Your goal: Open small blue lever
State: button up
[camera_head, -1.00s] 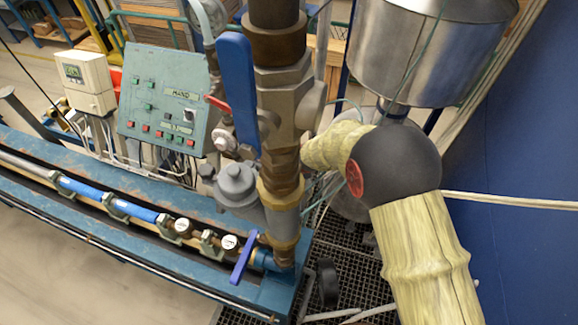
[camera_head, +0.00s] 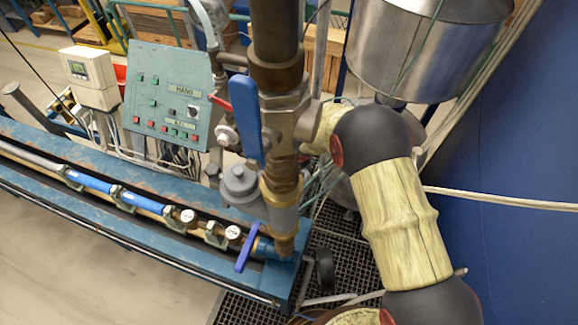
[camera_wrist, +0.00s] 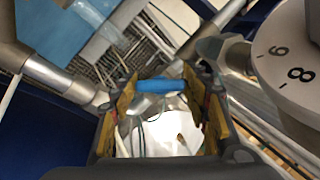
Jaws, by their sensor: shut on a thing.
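The small blue lever (camera_head: 245,252) stands tilted at the lower pipe end, beside the blue fitting, in the head view. A larger blue lever (camera_head: 247,120) stands upright beside the brass valve (camera_head: 287,122). My gripper is hidden in the head view, where my arm passes behind the vertical pipe. In the wrist view my gripper (camera_wrist: 161,90) shows two yellow-edged fingers with a short blue piece (camera_wrist: 160,86) between them. It is shut on this piece, and I cannot tell which lever it belongs to.
A steel vessel (camera_head: 415,45) stands at the upper right. A green control panel (camera_head: 168,98) and a cream meter (camera_head: 90,72) stand on the left. A blue bench (camera_head: 110,205) carries pipes and gauges. A numbered dial (camera_wrist: 290,60) is close on the right in the wrist view.

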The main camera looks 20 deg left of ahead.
jog(key=o, duration=1.2)
jog(key=shift+c, duration=0.2)
jog(key=v, duration=1.2)
jog(key=shift+w, duration=0.1)
jog(key=shift+c, duration=0.5)
